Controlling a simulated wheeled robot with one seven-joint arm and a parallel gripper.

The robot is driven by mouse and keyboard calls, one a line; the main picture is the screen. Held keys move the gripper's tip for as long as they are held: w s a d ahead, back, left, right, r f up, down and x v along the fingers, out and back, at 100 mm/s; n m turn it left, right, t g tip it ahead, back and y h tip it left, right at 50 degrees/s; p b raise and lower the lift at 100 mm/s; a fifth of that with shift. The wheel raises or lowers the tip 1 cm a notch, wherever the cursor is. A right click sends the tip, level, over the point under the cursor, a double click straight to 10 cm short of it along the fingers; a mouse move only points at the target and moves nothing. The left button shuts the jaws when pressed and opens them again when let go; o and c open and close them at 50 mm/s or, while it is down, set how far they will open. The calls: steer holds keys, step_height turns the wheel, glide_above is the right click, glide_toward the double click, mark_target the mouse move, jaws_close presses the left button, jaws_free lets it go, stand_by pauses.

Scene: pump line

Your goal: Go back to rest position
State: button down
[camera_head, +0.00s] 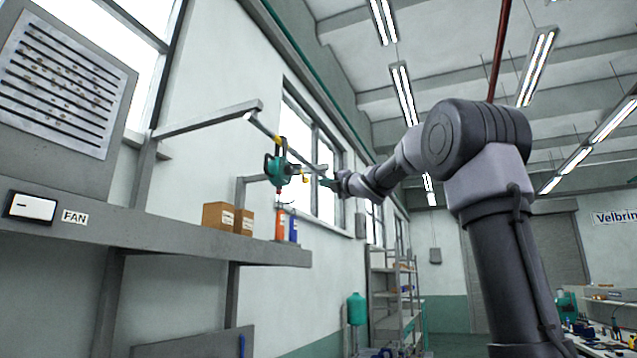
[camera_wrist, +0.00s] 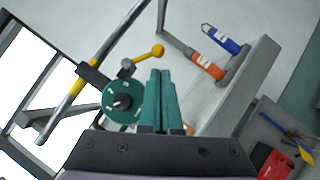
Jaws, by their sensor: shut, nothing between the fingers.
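My gripper (camera_head: 328,183) is stretched out toward the wall in the head view. In the wrist view its two teal fingers (camera_wrist: 162,75) are together with nothing between them. Just left of the fingers in the wrist view is a green device with a round dial (camera_wrist: 122,105) and a yellow-knobbed lever (camera_wrist: 155,51). In the head view this green device (camera_head: 277,170) hangs from a rail, left of my gripper. I cannot tell whether the fingers touch it.
A grey shelf (camera_head: 150,232) along the wall holds cardboard boxes (camera_head: 219,216), an orange bottle (camera_head: 281,224) and a blue bottle (camera_head: 293,228). A rail (camera_head: 262,127) runs above it. A rack (camera_head: 385,290) stands farther back. A workbench with tools (camera_head: 605,335) is at the lower right.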

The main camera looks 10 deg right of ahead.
steer(key=v, duration=0.5)
steer(key=shift+s+d+f, duration=0.15)
steer(key=shift+d+f, duration=0.05)
steer(key=shift+f, duration=0.2)
steer(key=s+d+f+m+g+h, duration=0.1)
steer(key=s+d+f+m+h, duration=0.25)
steer(key=f+m, duration=0.3)
steer(key=s+d+f+m+g+h, duration=0.2)
steer(key=s+f+m+h, duration=0.1)
steer(key=s+f+m, duration=0.4)
steer(key=s+d+f+m+g+h, duration=0.1)
steer(key=s+d+f+m+h, duration=0.15)
steer(key=f+m, duration=0.4)
steer(key=s+a+f+m+g+y, duration=0.1)
steer(key=s+a+f+m+g, duration=0.1)
steer(key=s+f, duration=0.4)
steer(key=s+a+f+m+g, duration=0.3)
steer(key=s+f+m, duration=0.3)
steer(key=s+f, duration=0.1)
steer(key=s+a+f+m+g+y, duration=0.1)
steer(key=s+a+f+m+g, duration=0.2)
steer(key=s+f, duration=0.3)
steer(key=shift+s+f+m+g+y, duration=0.3)
steer(key=shift+s+f+m, duration=0.15)
steer(key=shift+f, duration=0.35)
